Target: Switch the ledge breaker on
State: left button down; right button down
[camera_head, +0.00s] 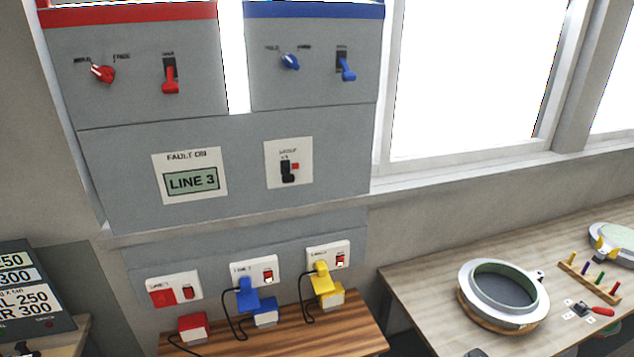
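A grey wall unit stands on the window ledge. Its lower part carries a white plate (298,150) with a black breaker lever (288,172) and a small red mark beside it. The lever's handle appears to be down; the plate's lettering is too small to read surely. No plate is legibly marked as the ledge breaker. A display (191,181) to its left reads "FAULT ON LINE 3". Above are a red lever (170,82) and a blue lever (346,69), both with handles hanging down. Neither of my grippers can be made out in this view.
Below are a red socket plate (174,292), a blue-plugged socket (254,272) and a yellow-plugged socket (328,257), above a wooden shelf (340,338) with coloured blocks and cables. A bench (420,287) at right holds a round mould (502,292) and a peg rack (590,280).

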aim_at(287, 177)
jog(key=u, duration=0.45)
jog(key=i, duration=0.9)
jog(key=u, duration=0.85)
